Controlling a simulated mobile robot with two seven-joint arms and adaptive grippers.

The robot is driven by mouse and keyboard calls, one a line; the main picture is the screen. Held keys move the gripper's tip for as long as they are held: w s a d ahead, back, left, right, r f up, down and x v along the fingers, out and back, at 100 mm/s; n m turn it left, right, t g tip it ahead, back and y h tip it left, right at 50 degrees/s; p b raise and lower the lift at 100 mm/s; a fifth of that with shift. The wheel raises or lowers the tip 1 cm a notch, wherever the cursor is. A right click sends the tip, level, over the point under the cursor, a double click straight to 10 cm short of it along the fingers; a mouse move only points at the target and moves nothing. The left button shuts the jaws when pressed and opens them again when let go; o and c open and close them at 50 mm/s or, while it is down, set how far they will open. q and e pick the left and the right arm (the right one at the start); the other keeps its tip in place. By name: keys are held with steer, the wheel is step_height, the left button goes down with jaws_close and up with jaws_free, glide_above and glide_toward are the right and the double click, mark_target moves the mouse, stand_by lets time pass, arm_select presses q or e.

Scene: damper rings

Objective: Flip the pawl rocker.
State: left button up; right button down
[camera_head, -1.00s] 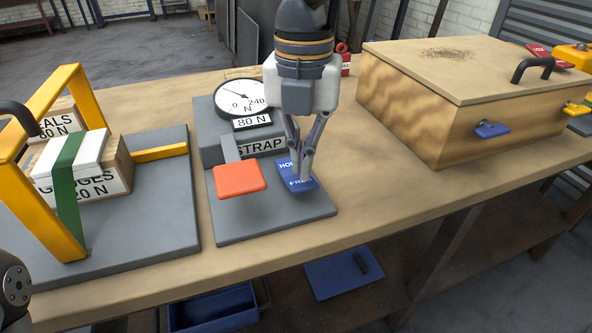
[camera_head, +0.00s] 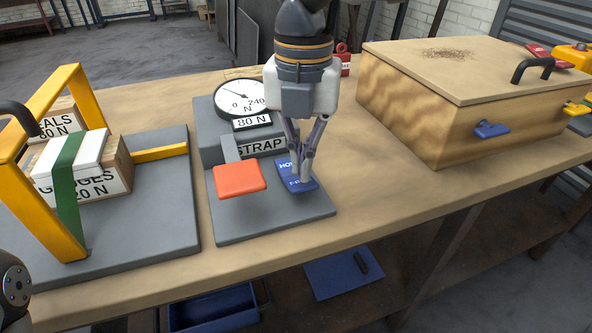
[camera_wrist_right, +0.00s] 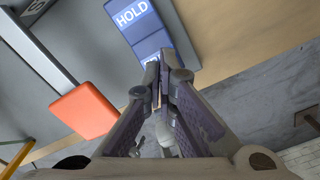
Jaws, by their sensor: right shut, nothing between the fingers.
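The pawl rocker is a blue rocker (camera_head: 308,183) with white lettering on the grey strap base, right of the red-orange pad. In the right wrist view the rocker (camera_wrist_right: 133,20) shows the word HOLD on its far half. The other half is partly hidden by my fingers. My right gripper (camera_head: 300,180) is shut and empty, pointing down with its fingertips over the rocker. It also shows in the right wrist view (camera_wrist_right: 160,65), with the tips at the half away from HOLD. I cannot tell whether they touch it. My left gripper is not in view.
The red-orange pad (camera_head: 240,178) stands on a lever left of the rocker. A dial gauge (camera_head: 240,97) marked 80 N is behind. A strapped block stack (camera_head: 88,165) is at left, under a yellow frame. A wooden box (camera_head: 420,120) is at right. Bench between is clear.

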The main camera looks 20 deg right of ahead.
steer(key=shift+f, duration=1.1)
stand_by(0.3)
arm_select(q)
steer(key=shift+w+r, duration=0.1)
arm_select(e)
steer(key=shift+r, duration=0.1)
step_height(320, 180, up, 7)
steer(key=p, duration=0.4)
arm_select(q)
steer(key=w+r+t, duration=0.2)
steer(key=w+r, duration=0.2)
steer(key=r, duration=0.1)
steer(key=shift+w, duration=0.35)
